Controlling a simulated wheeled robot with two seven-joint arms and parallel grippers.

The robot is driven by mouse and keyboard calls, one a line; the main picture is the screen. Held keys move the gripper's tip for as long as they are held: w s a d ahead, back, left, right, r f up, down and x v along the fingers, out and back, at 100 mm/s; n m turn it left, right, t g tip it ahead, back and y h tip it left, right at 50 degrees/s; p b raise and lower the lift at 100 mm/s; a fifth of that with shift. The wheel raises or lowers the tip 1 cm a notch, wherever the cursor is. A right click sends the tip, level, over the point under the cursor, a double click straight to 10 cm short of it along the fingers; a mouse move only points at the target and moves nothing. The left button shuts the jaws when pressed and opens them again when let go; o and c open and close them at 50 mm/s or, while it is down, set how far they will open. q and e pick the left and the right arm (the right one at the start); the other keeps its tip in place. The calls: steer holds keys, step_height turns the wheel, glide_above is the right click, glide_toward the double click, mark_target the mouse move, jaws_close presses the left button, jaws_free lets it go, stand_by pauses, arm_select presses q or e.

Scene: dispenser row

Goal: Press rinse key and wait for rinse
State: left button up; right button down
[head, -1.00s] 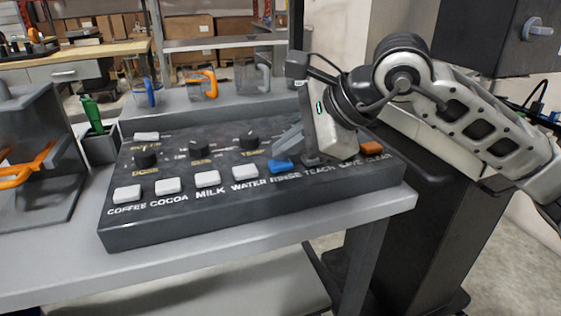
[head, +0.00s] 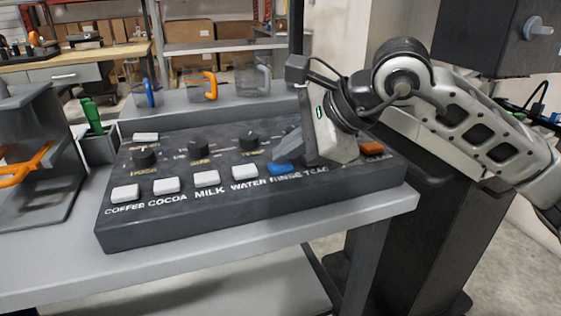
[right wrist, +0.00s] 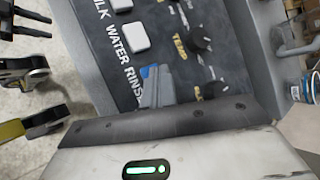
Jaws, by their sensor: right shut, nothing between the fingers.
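The rinse key is a blue key (head: 278,169) in the front row of the dark control panel (head: 190,225), with the label RINSE below it. My right gripper (head: 281,154) is shut and empty, with its fingertips right at the blue key and hiding part of it. In the right wrist view the shut fingers (right wrist: 156,86) overlap the blue key (right wrist: 146,71). I cannot tell whether they touch it or whether it is pushed down. My left gripper is not in view.
White keys for coffee, cocoa, milk and water (head: 245,171) lie left of the blue key. An orange key (head: 371,148) is at the right. Black knobs (head: 198,146) stand behind. Clear mugs (head: 203,86) stand behind the panel. The table front (head: 200,258) is bare.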

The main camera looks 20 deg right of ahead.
mark_target(288, 166)
steer(key=shift+r+p, duration=0.5)
steer(key=shift+r, duration=0.35)
steer(key=shift+r+p, duration=1.7)
steer(key=shift+r, duration=0.85)
steer(key=shift+f, duration=0.1)
